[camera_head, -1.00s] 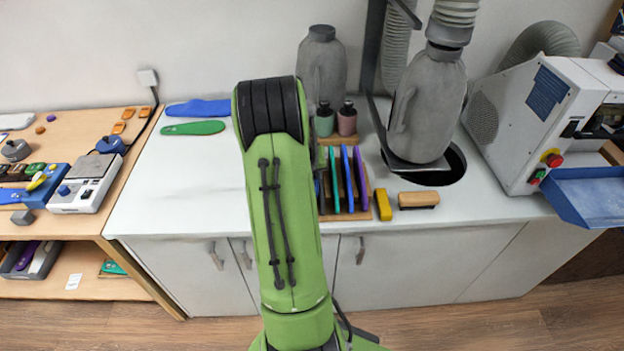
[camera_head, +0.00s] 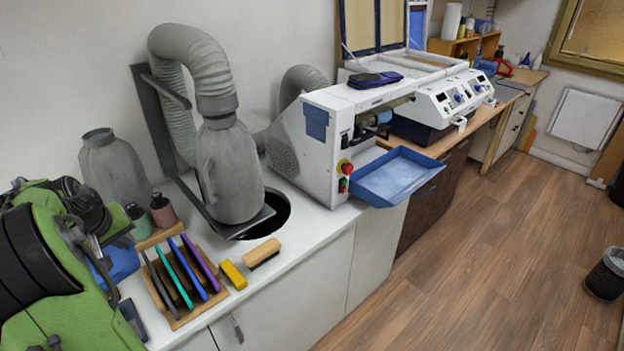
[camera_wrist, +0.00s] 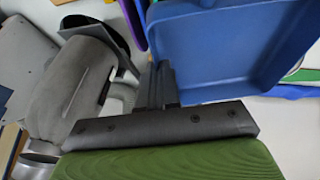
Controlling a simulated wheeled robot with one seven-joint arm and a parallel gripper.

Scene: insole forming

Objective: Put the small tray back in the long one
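A small blue tray (camera_wrist: 235,45) fills the upper right of the wrist view, its near wall at the dark fingers of my gripper (camera_wrist: 160,85). The fingers are close together and appear shut on its rim. In the head view a blue piece of it (camera_head: 122,262) shows beside my green arm, over the left of the white counter; my gripper is mostly hidden by the arm there. A larger blue tray (camera_head: 395,178) sticks out from the front of the white machine. I cannot tell whether it is the long tray; no other long tray is clearly seen.
A wooden rack (camera_head: 178,318) with several coloured upright plates stands close to my arm. A yellow block (camera_head: 233,275), a brush (camera_head: 262,253), two small bottles (camera_head: 162,210) and a grey extractor (camera_head: 230,170) are also on the counter.

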